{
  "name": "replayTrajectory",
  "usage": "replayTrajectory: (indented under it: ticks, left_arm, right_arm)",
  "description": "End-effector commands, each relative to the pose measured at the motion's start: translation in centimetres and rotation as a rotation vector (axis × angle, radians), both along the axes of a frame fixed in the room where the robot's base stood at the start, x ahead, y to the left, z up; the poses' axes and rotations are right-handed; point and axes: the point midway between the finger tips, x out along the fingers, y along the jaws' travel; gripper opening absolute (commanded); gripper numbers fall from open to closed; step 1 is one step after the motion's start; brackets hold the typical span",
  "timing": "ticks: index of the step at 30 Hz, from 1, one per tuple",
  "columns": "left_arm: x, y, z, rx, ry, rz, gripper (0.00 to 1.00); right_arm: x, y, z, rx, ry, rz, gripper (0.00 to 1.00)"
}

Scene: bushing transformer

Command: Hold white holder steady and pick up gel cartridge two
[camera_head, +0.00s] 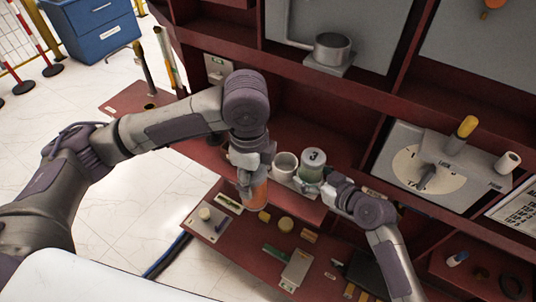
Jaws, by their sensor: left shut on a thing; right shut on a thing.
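The white holder (283,178) lies on the dark red shelf at the middle. A greenish cartridge marked 3 (313,167) stands in its right part, and a white cup-like socket (286,163) is beside it. My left gripper (250,178) is shut on an orange cylinder, which I take to be gel cartridge two (259,193), left of the socket. No number on it is readable. My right gripper (331,188) is shut at the holder's right end. Its fingertips are small and partly hidden, as is the holder's left end behind my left gripper.
A lower red shelf (232,251) bears several small parts, including a white block (296,269) and yellow pieces (286,224). A metal pot (332,48) is above at the back. A panel with a dial (424,168) stands to the right. Shelf edges and dividers surround the arms.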

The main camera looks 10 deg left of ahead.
Motion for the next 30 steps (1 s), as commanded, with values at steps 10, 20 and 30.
replayTrajectory:
  ticks: [10,20,30]
  left_arm:
    - [-2.5,0.8,0.0,0.0,0.0,0.0,0.17]
    - [-2.5,0.8,0.0,-0.001,0.0,-0.001,0.17]
    - [-2.5,0.8,0.0,-0.001,0.0,-0.001,0.17]
  right_arm:
    - [-0.1,0.0,-0.1,-0.002,0.001,0.001,0.36]
    - [0.0,0.0,-0.1,-0.002,0.001,0.001,0.92]
    - [0.0,0.0,0.0,-0.001,0.0,0.0,1.0]
